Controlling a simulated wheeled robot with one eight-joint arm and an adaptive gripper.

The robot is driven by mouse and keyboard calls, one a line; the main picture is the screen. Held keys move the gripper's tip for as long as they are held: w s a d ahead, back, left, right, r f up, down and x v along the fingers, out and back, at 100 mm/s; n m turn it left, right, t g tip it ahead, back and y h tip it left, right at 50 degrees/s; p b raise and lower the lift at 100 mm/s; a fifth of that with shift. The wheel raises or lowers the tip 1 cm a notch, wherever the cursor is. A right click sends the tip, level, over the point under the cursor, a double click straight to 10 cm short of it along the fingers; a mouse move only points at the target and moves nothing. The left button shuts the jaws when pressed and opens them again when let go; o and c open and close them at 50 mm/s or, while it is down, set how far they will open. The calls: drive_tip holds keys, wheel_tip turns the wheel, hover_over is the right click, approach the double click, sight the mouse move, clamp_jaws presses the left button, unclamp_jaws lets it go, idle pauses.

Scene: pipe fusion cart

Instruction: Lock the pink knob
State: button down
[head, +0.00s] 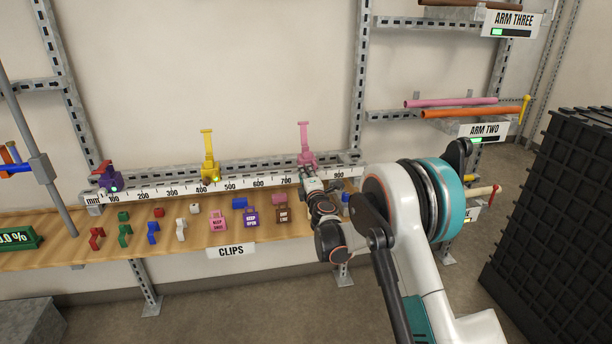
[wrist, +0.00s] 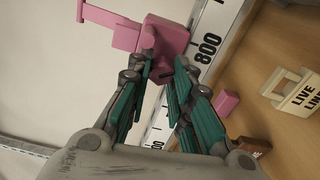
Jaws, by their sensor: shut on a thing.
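The pink clamp (head: 305,150) stands upright on the ruled rail near the 700 to 800 marks, with a T-shaped arm rising from it. In the wrist view, its block (wrist: 165,40) is at the top centre, and its arm points to the upper left. My gripper (wrist: 164,74) reaches the near face of this block, its teal-padded fingers closed on the small pink knob there. The fingers hide most of the knob, so its turn position cannot be told. In the head view, my gripper (head: 309,174) is in front of the pink clamp.
Several coloured clips and tags, including a pink tag (head: 218,221), lie on the wooden shelf. A black crate stack (head: 560,220) stands at right.

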drive_tip(key=c, duration=1.4)
unclamp_jaws()
drive_tip(key=shift+f, duration=0.1)
drive_tip(key=shift+c, duration=0.2)
drive_tip(key=v, duration=1.2)
